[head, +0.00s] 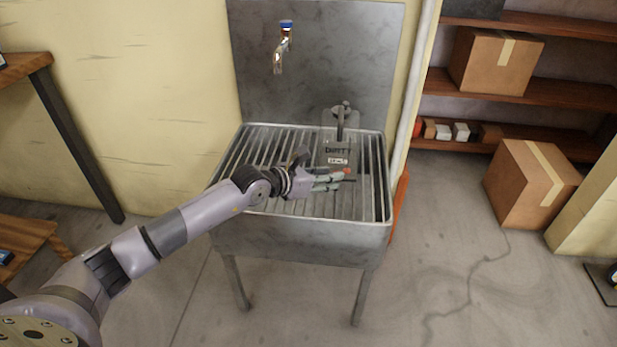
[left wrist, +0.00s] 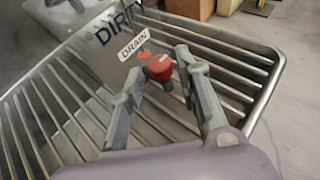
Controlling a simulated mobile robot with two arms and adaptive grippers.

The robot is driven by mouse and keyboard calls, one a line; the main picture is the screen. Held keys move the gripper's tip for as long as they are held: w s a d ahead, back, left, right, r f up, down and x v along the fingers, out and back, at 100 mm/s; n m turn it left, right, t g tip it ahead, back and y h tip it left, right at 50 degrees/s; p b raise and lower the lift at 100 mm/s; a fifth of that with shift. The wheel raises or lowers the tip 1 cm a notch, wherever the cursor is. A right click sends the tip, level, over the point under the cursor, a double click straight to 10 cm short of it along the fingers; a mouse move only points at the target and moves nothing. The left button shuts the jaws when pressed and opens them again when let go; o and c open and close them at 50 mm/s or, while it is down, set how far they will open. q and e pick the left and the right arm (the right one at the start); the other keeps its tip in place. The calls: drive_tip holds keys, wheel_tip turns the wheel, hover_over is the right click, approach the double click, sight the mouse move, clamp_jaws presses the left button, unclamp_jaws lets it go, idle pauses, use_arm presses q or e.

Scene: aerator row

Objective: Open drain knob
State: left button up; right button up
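The red drain knob (left wrist: 160,67) shows in the left wrist view beside a white plate marked DRAIN (left wrist: 132,43). In the head view, a small red spot of the knob (head: 347,170) shows at the tips of my left gripper (head: 338,178). My left gripper's two fingers (left wrist: 160,66) are open, one on each side of the knob in the left wrist view. Whether either finger touches it, I cannot tell. The grey box marked DIRTY (head: 338,150) stands over the slatted sink top. My right gripper is not in view.
The metal sink (head: 300,238) has a slatted top and a tall back panel. A tap with a blue top (head: 285,45) is on that panel. Shelves with a cardboard box (head: 492,62) are at the right, and another box (head: 530,185) is on the floor.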

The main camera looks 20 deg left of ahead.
use_arm(q)
drive_tip(key=v, duration=1)
drive_tip(key=shift+s, duration=0.1)
